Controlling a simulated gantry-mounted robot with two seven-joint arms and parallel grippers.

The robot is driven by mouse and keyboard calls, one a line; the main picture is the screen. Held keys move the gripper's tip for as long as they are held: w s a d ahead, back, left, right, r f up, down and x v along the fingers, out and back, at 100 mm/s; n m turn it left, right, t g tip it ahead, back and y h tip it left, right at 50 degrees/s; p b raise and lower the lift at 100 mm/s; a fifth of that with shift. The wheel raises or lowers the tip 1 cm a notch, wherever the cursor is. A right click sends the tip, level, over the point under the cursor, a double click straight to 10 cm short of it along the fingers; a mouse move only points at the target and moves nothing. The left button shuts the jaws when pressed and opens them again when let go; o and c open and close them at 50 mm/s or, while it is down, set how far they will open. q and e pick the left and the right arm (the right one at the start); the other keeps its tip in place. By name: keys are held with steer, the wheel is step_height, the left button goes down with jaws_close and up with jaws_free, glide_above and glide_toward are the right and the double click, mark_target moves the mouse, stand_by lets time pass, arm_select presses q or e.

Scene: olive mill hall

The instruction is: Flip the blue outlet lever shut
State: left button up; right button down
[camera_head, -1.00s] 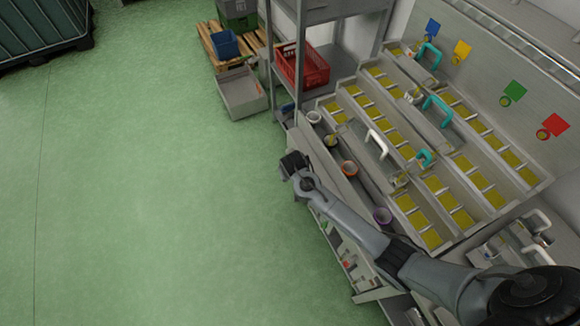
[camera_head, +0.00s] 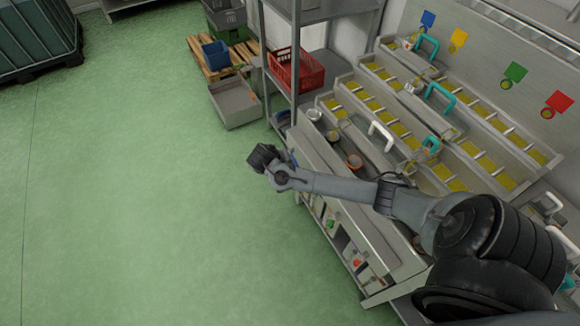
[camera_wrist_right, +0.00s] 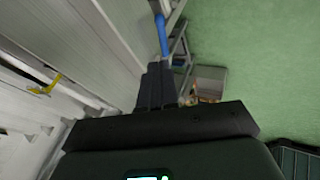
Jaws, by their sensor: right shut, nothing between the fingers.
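The blue outlet lever (camera_wrist_right: 162,35) shows in the right wrist view as a slim blue bar. It lies just beyond the tips of my right gripper (camera_wrist_right: 155,68), nearly in line with them. Whether they touch I cannot tell. The fingers are shut and empty. In the head view my right gripper (camera_head: 262,158) is out past the left front edge of the trough bench (camera_head: 385,240), over the green floor side. A small bit of blue (camera_head: 293,158) shows just right of it, mostly hidden by the arm. My left gripper is not in view.
A yellow lever (camera_wrist_right: 45,87) is at the left in the wrist view. A grey shelf rack (camera_head: 294,60) with a red crate (camera_head: 297,72) stands beyond the bench. A grey bin (camera_head: 235,103) stands on the floor. The green floor (camera_head: 130,190) at left is clear.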

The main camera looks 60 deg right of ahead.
steer(key=shift+a, duration=0.1)
steer(key=b+x, duration=0.5)
steer(key=x, duration=0.9)
steer(key=shift+b, duration=0.3)
